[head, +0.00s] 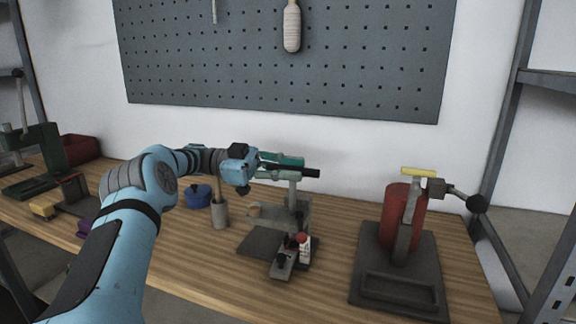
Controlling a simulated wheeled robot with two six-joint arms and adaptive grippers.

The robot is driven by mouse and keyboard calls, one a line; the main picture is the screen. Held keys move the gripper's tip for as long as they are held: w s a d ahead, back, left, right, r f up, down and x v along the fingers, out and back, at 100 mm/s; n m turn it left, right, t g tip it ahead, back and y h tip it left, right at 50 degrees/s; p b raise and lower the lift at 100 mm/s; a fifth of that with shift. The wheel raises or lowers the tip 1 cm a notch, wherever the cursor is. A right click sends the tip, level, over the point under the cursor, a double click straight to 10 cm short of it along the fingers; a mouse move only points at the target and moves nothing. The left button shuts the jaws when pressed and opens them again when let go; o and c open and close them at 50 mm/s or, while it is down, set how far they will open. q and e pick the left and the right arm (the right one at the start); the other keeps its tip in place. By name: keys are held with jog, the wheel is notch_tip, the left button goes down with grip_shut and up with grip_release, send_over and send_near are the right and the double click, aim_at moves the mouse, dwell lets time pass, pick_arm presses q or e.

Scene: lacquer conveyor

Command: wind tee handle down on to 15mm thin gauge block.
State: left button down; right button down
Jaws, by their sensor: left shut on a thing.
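A grey screw press (291,212) stands near the middle of the bench, with an upright screw under a dark tee handle (309,173) at its top. My left gripper (298,168) reaches in from the left at the height of the handle. Its teal fingers lie along the dark bar and are shut on it. The thin gauge block cannot be made out with certainty; the gap under the screw is small and partly hidden by the press frame. My right gripper is out of view.
A red cylinder press with a ball-ended lever (400,215) stands to the right. A small red and white bottle (304,247) stands at the press's front. A blue pot (198,196) and a grey cup (220,214) are to its left. A pegboard (290,60) hangs behind.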

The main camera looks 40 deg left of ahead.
pick_arm(q)
jog(key=shift+r, duration=0.2)
jog(key=c, duration=1.7)
grip_release()
jog(key=shift+w+d, duration=0.1)
jog(key=shift+o, duration=0.6)
jog(key=shift+f, duration=0.1)
